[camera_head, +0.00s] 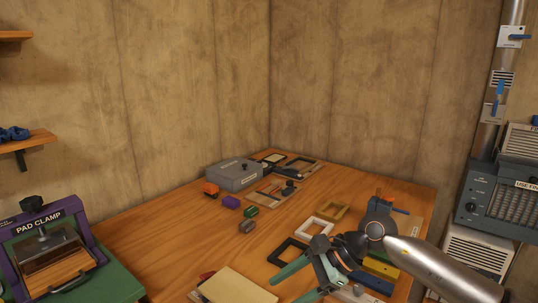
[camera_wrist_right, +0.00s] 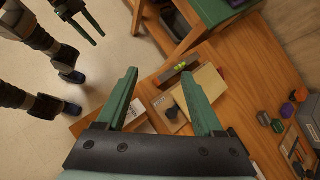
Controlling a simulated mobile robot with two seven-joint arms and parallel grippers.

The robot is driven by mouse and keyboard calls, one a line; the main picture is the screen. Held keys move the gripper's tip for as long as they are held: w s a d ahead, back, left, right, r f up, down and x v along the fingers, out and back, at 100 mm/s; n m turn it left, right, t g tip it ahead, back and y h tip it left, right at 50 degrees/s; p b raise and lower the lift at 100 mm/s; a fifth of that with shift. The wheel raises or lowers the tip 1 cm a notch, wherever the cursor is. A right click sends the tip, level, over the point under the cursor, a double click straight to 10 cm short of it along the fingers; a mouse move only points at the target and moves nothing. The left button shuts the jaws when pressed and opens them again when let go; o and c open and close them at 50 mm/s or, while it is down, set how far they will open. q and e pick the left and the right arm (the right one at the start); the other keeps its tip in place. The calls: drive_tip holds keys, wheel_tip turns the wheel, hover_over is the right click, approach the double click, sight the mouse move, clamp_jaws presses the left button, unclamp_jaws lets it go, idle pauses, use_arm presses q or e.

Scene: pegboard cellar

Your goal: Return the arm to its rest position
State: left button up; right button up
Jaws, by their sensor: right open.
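My right gripper (camera_head: 284,290) comes in from the right in the head view, low over the front of the wooden table. Its green fingers are spread and empty. My left gripper (camera_wrist_right: 99,38) shows at the upper left of the right wrist view. Its green fingers are apart with nothing between them, over the floor. It is not in the head view.
The wooden table (camera_head: 165,235) holds a grey box (camera_head: 234,175), a purple block (camera_head: 231,201), an orange block (camera_head: 211,189), several frames and a pale board (camera_head: 236,286). The pad clamp (camera_head: 45,245) stands at the left. Grey machines stand at the right. The table's middle left is clear.

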drive_tip(key=s+a+r+m+t+y, duration=0.3)
drive_tip(key=a+r+m+t+y, duration=0.2)
drive_tip(key=a+r+m+y, duration=0.5)
drive_tip(key=w+d+f+m+t+h, duration=0.15)
drive_tip(key=d+m+t+h, duration=0.45)
drive_tip(key=m, duration=0.7)
drive_tip(key=w+d+f+m+t+h, duration=0.1)
drive_tip(key=w+d+m+t+h, duration=0.2)
drive_tip(key=d+m+t+h, duration=0.65)
drive_tip(key=s+d+f+m+g+h, duration=0.2)
drive_tip(key=d+f+m+g, duration=0.25)
drive_tip(key=f+m, duration=0.6)
drive_tip(key=s+d+f+m+g+h, duration=0.2)
drive_tip(key=s+d+f+m+g, duration=0.25)
drive_tip(key=s+f+m, duration=0.25)
drive_tip(key=s+d+f+m+g, duration=0.25)
drive_tip(key=s+f+g, duration=0.2)
drive_tip(key=s, duration=0.55)
drive_tip(key=s+d+f+m+g, duration=0.1)
drive_tip(key=s+f+m+g, duration=0.3)
drive_tip(key=s, duration=0.5)
drive_tip(key=w+a+f+t+y, duration=0.1)
drive_tip(key=w+a+f+t, duration=0.1)
drive_tip(key=f, duration=0.3)
drive_tip(key=w+a+f+t+y, duration=0.1)
drive_tip(key=w+a+f+t, duration=0.1)
drive_tip(key=f+t, duration=0.2)
drive_tip(key=shift+w+a+f+n+p, duration=0.2)
drive_tip(key=shift+f+n+p, duration=0.2)
drive_tip(key=shift+f, duration=0.9)
